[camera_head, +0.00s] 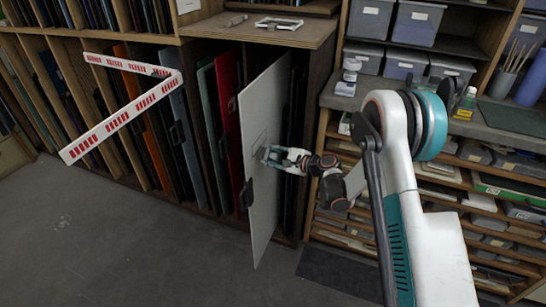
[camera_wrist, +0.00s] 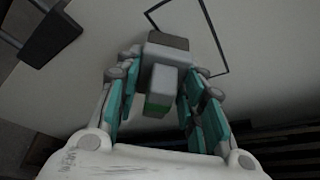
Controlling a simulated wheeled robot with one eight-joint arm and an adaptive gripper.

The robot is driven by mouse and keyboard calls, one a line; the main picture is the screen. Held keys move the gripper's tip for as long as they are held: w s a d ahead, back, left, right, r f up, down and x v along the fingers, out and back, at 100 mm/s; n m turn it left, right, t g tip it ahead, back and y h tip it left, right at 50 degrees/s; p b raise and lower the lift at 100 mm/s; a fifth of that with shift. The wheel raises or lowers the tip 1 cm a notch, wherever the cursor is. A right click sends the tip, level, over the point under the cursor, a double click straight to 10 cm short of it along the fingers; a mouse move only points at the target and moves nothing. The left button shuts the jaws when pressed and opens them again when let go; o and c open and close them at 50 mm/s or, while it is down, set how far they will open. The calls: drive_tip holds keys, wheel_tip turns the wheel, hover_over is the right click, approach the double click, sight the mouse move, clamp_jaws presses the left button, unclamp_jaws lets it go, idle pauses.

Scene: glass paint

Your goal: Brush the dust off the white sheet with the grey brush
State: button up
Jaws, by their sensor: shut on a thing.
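The white sheet (camera_head: 260,205) stands upright, pulled part way out of the rack in the head view. A thin dark outline (camera_wrist: 212,30) is marked on it, and a dark handle (camera_wrist: 48,35) is on its edge. My gripper (camera_head: 272,154) is at the sheet's face, by the outline. In the wrist view my gripper (camera_wrist: 155,85) is shut on the grey brush (camera_wrist: 168,42), which has a green patch near me. The brush's head is close to the sheet; I cannot tell if it touches. I cannot make out dust on the sheet.
A red and white striped barrier (camera_head: 130,112) stands left of the sheet, before a rack of upright panels. A red panel (camera_head: 228,110) is beside the sheet. Shelves of flat drawers and a counter (camera_head: 350,100) with bottles lie right. The floor (camera_head: 130,240) in front is clear.

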sight(279, 158)
drive_tip(key=shift+w+a, duration=0.3)
drive_tip(key=shift+a, duration=0.55)
idle(0.5)
drive_tip(key=shift+w, duration=0.1)
drive_tip(key=shift+w+d, duration=0.4)
drive_tip(key=shift+w, duration=0.45)
drive_tip(key=shift+w+d, duration=0.35)
drive_tip(key=shift+w, duration=0.45)
drive_tip(key=shift+w+a, duration=0.1)
drive_tip(key=shift+w, duration=0.05)
drive_tip(key=shift+s+a, duration=0.3)
drive_tip(key=shift+s, duration=0.35)
drive_tip(key=shift+s+a, duration=0.3)
drive_tip(key=shift+s, duration=0.3)
drive_tip(key=shift+s+a, duration=0.3)
drive_tip(key=shift+s, duration=0.35)
drive_tip(key=shift+s+d, duration=0.35)
drive_tip(key=shift+d, duration=0.6)
drive_tip(key=shift+s+d, duration=0.3)
drive_tip(key=shift+d, duration=0.65)
drive_tip(key=shift+s+d, duration=0.35)
drive_tip(key=shift+d, duration=0.6)
